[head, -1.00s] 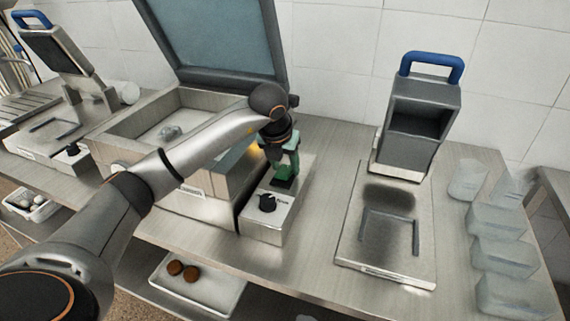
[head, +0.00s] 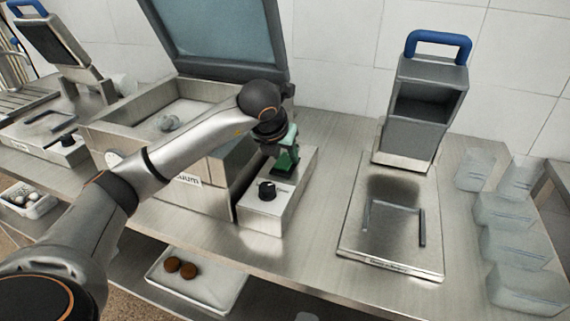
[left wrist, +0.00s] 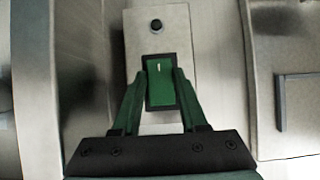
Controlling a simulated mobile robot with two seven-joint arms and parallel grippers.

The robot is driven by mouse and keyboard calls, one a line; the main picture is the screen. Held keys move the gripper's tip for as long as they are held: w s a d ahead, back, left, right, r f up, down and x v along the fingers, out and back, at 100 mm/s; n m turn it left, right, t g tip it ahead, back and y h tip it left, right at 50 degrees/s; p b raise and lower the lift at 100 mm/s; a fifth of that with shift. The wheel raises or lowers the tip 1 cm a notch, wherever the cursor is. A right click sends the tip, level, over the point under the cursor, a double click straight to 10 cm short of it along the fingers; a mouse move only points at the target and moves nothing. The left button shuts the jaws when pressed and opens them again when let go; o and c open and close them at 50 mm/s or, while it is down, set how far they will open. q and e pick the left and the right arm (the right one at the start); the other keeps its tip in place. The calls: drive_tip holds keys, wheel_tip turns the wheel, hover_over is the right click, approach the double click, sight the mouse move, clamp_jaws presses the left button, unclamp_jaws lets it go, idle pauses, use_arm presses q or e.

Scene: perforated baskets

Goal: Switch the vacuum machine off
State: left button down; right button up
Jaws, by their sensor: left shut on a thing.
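The vacuum machine (head: 172,196) stands on the steel counter with its large lid (head: 222,45) raised. Its control box (head: 262,214), at the machine's right side, has a black round knob (head: 267,190). In the left wrist view the knob (left wrist: 156,26) sits beyond a green rocker switch (left wrist: 160,86) in a black frame. My left gripper (head: 286,162), with green fingers, is over the rear of the control box. In the left wrist view its fingers (left wrist: 161,76) are closed on the switch, one on each side. My right gripper is out of view.
A flat steel device (head: 391,262) with a blue-handled upright head (head: 425,110) stands to the right. Several clear containers (head: 515,245) line the counter's right end. A similar device (head: 60,60) stands at far left. A tray (head: 212,288) with brown round items is below.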

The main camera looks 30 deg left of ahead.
use_arm(q)
drive_tip(key=shift+s+f+t+b, duration=0.1)
drive_tip(key=shift+f+t+b, duration=0.4)
drive_tip(key=shift+b, duration=0.7)
drive_tip(key=shift+r+t+b, duration=0.2)
drive_tip(key=shift+t+b, duration=0.1)
drive_tip(key=shift+b, duration=0.25)
drive_tip(key=shift+s+r+t+b, duration=0.15)
drive_tip(key=shift+t+b, duration=0.15)
drive_tip(key=shift+b, duration=0.2)
drive_tip(key=shift+r+y, duration=0.15)
drive_tip(key=shift+y, duration=0.15)
drive_tip(key=shift+c, duration=2.2)
unclamp_jaws()
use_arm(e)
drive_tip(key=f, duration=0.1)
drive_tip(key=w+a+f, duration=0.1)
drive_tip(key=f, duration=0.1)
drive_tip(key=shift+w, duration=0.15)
use_arm(q)
drive_tip(key=p+v, duration=0.1)
drive_tip(key=v, duration=1.1)
drive_tip(key=shift+s, duration=0.15)
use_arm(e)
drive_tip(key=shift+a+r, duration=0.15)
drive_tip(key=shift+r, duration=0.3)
use_arm(q)
drive_tip(key=shift+r, duration=0.1)
